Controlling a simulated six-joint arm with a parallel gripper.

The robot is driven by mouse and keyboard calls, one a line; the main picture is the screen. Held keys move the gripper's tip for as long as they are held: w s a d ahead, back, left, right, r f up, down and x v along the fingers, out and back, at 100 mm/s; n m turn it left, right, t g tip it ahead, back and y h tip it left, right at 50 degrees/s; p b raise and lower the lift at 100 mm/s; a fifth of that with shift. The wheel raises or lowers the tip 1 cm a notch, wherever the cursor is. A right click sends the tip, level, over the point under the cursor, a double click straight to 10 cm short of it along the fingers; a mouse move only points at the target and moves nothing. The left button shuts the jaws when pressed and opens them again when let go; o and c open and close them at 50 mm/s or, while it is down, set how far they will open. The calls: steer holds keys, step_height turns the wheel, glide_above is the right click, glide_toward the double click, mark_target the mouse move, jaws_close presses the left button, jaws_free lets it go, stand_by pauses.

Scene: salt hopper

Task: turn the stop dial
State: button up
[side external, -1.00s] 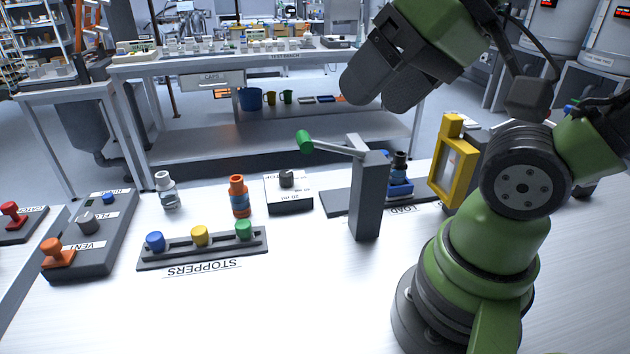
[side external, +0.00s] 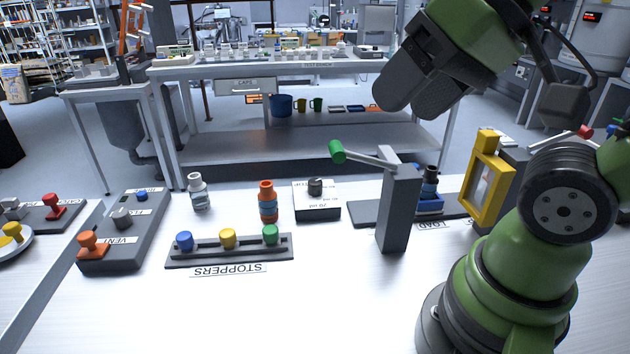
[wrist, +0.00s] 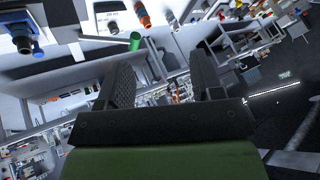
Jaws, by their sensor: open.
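The stop dial is a dark round knob (side external: 315,186) on top of a small box (side external: 316,207) with a white label face, standing on the bench behind the stoppers rack. The box also shows at the top edge of the wrist view (wrist: 106,22), partly cut off. My gripper (side external: 415,92) is open and empty, high above the bench, up and to the right of the dial in the side view. Its two dark fingers are apart in the wrist view (wrist: 165,78), and nothing is between them. It touches nothing.
A grey post (side external: 398,210) with a green-handled crank (side external: 337,152) stands right of the dial. An orange bottle (side external: 267,203) and a white-grey bottle (side external: 198,192) stand to its left. The stoppers rack (side external: 230,254) lies in front. A yellow frame (side external: 484,180) stands right. The front bench is clear.

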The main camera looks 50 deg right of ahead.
steer(key=w+d+n+g, duration=0.1)
steer(key=w+d+g, duration=0.15)
steer(key=w, duration=0.55)
steer(key=n+g+h, duration=0.2)
steer(key=n+g, duration=0.1)
steer(key=g, duration=0.2)
glide_above(315, 182)
steer(key=shift+t, duration=0.25)
step_height(315, 182, down, 18)
steer(key=shift+f, duration=0.1)
step_height(315, 182, down, 10)
steer(key=shift+f, duration=0.1)
steer(key=c, duration=0.9)
